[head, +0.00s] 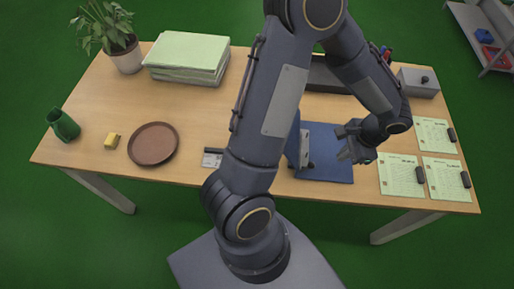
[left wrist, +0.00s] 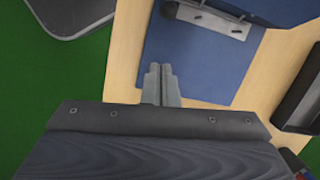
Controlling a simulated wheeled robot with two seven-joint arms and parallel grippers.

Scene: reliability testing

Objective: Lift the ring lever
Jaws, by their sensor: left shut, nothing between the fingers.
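A blue and grey fixture (head: 304,150) stands on the blue mat (head: 330,172), largely hidden behind my arm in the head view. In the left wrist view its grey plate with dark pegs (left wrist: 207,19) lies at the top, over the mat (left wrist: 185,75). I cannot make out a ring on it. My left gripper (head: 347,155) is over the right part of the mat, to the right of the fixture and apart from it. Its fingers are together and empty in the left wrist view (left wrist: 160,72). My right gripper is not in view.
Papers (head: 400,175) with black items lie at the right. A grey box with a dark knob (head: 419,82) is at the back right, a dark tray (head: 325,76) behind the mat. A brown plate (head: 153,144), yellow block (head: 111,141) and green cup (head: 63,124) are at the left.

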